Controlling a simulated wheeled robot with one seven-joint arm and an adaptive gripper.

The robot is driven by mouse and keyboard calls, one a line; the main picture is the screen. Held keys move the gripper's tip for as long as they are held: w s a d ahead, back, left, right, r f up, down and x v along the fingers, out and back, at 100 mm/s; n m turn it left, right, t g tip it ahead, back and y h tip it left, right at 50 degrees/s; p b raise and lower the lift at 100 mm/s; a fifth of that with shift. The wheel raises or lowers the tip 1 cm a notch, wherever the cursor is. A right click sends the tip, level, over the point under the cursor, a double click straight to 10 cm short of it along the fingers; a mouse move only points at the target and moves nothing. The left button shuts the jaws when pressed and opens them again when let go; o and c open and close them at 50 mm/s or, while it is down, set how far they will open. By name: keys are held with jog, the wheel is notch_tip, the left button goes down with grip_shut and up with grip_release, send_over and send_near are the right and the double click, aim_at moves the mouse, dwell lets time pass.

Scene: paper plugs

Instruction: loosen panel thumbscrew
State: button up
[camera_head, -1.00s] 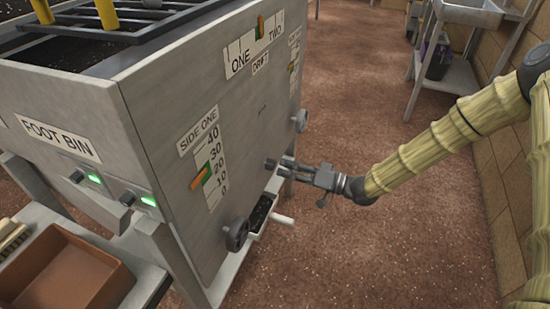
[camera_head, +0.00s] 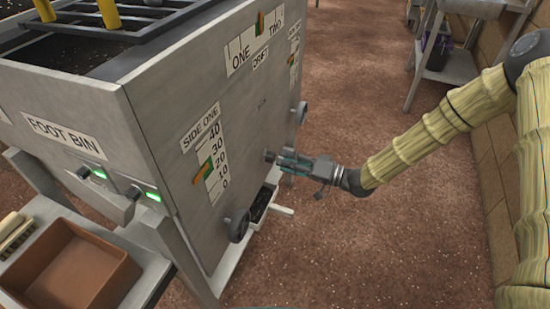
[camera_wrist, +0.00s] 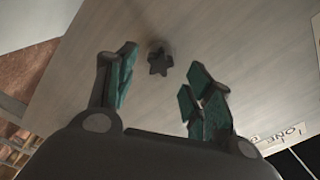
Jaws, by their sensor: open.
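The panel thumbscrew is a small dark star-shaped knob (camera_wrist: 160,62) on the grey metal panel (camera_wrist: 225,40). In the head view the thumbscrew (camera_head: 269,156) shows at the right of the SIDE ONE scale, just off my fingertips. My gripper (camera_head: 283,160) points at it from the right, fingers level with it. In the wrist view my teal-padded fingers are open, one each side of the knob and apart from it. Nothing is held. Whether the fingertips reach past the knob's face is unclear.
A dark handwheel (camera_head: 239,224) and a small tray (camera_head: 263,203) with a pale handle sit below my gripper. Another handwheel (camera_head: 302,112) is farther along the panel. A brown bin (camera_head: 72,272) stands at lower left.

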aim_at(274, 158)
jog(key=shift+x, duration=1.9)
jog(key=c, duration=1)
